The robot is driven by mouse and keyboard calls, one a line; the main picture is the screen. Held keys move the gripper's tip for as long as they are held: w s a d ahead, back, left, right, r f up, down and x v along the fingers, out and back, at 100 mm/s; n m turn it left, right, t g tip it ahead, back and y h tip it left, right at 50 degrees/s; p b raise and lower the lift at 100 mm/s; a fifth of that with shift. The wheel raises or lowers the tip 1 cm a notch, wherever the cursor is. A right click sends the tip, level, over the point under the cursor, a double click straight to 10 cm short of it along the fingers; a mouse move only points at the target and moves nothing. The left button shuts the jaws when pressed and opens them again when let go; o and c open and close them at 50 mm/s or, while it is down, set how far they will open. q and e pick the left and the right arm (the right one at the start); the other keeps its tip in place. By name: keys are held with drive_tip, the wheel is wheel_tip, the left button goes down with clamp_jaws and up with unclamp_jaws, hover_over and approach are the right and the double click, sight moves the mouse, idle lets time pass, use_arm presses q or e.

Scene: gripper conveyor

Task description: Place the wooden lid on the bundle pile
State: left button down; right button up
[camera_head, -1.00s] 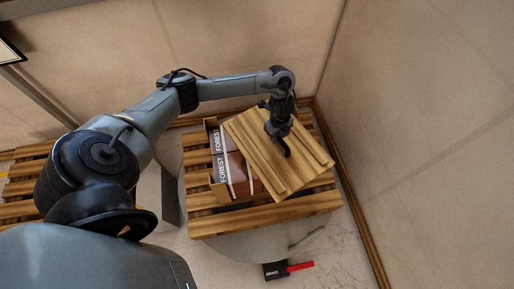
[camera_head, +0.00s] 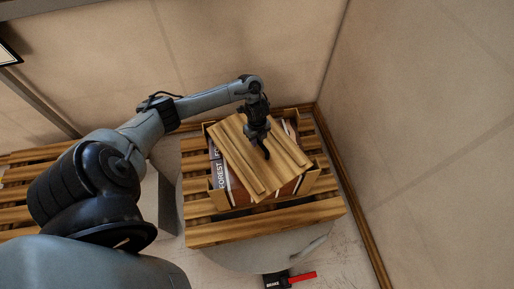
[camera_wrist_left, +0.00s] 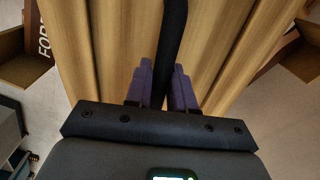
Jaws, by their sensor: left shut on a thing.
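The wooden lid (camera_head: 236,157) is a slatted light-brown board with a dark handle. My left gripper (camera_head: 262,140) is shut on that handle and holds the lid over the bundle pile (camera_head: 219,172), turned askew to it. The lid also fills the upper part of the left wrist view (camera_wrist_left: 90,45), with the dark handle (camera_wrist_left: 172,45) between my fingers. The pile has brown bundles marked FOREST, between wooden corner pieces, and the lid hides most of it. I cannot tell whether the lid touches the pile. My right gripper is not in view.
The pile stands on a slatted wooden pallet (camera_head: 215,236) on a round grey base (camera_head: 245,258). A red-handled brake lever (camera_head: 300,277) sticks out in front. Walls stand close behind and to the right. Another pallet (camera_head: 22,215) lies at the left.

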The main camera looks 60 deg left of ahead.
use_arm(q)
drive_tip(key=shift+f+b, duration=1.2)
drive_tip(key=shift+f, duration=1.25)
drive_tip(key=shift+w+a+r, duration=0.1)
drive_tip(key=c, duration=1.3)
unclamp_jaws()
drive_tip(key=shift+f, duration=0.2)
drive_tip(key=o, duration=0.3)
drive_tip(key=shift+o, duration=0.2)
drive_tip(key=shift+r, duration=0.1)
